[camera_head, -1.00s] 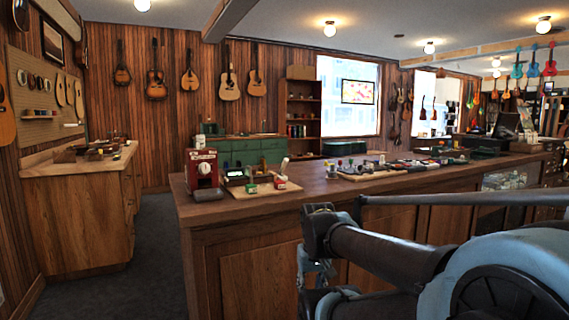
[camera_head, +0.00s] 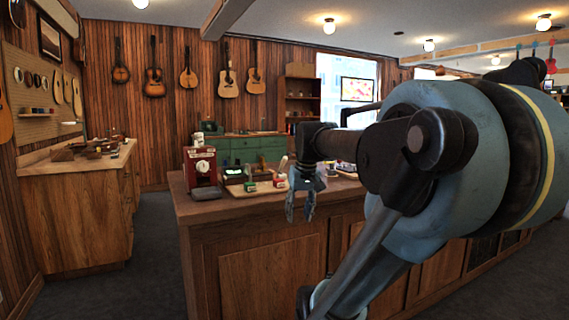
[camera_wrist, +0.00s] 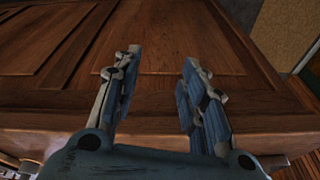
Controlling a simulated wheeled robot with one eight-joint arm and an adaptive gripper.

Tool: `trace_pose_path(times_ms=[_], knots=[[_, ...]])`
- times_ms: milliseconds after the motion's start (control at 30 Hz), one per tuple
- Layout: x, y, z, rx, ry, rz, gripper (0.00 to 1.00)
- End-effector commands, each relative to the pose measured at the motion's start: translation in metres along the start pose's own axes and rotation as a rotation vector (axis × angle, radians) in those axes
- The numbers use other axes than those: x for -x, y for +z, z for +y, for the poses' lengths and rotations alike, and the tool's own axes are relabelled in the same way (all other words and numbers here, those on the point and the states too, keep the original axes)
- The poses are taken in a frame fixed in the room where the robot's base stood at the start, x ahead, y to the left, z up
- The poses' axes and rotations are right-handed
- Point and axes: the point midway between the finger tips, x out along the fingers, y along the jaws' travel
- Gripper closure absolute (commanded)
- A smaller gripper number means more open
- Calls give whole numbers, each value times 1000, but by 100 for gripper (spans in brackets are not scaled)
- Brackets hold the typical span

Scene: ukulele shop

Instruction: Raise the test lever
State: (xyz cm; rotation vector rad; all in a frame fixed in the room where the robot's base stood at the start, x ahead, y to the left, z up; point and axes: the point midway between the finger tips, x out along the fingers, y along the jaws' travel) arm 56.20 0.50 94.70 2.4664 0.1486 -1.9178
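A red box with a round white dial (camera_head: 203,171) stands on the wooden counter (camera_head: 217,207), near its left end. Right of it is a small wooden tray (camera_head: 247,192) with a dark-framed unit, a green block (camera_head: 250,186) and a small red item (camera_head: 279,180). A pale upright handle (camera_head: 284,162) rises by the red item; I cannot tell whether it is the test lever. My gripper (camera_head: 301,204) points down in front of the counter, right of the tray in the picture. In the wrist view my gripper (camera_wrist: 162,66) is open and empty, its fingers apart before wood panelling.
My arm covers most of the counter's right part. A wooden workbench (camera_head: 75,205) with small items stands along the left wall. Dark floor (camera_head: 157,235) is clear between bench and counter. Green cabinets (camera_head: 245,151) and hanging guitars (camera_head: 228,83) are at the back wall.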

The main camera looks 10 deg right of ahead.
Motion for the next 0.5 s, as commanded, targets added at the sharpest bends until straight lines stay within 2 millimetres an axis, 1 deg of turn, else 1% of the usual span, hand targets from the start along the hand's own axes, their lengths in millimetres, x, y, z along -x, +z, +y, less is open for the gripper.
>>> trace_pose_path(times_ms=[33, 100, 167, 200, 367, 400, 467, 500], knots=[[19, -25, 2, 4, -6, 7, 61], [41, -55, 4, 13, -17, 18, 61], [60, -80, 6, 20, -26, 27, 61], [72, -98, 8, 26, -31, 34, 61], [117, -164, 16, 44, -52, 61, 61], [127, -180, 18, 50, -57, 68, 61], [142, -204, 21, 57, -65, 79, 61], [151, -219, 24, 62, -68, 86, 61]])
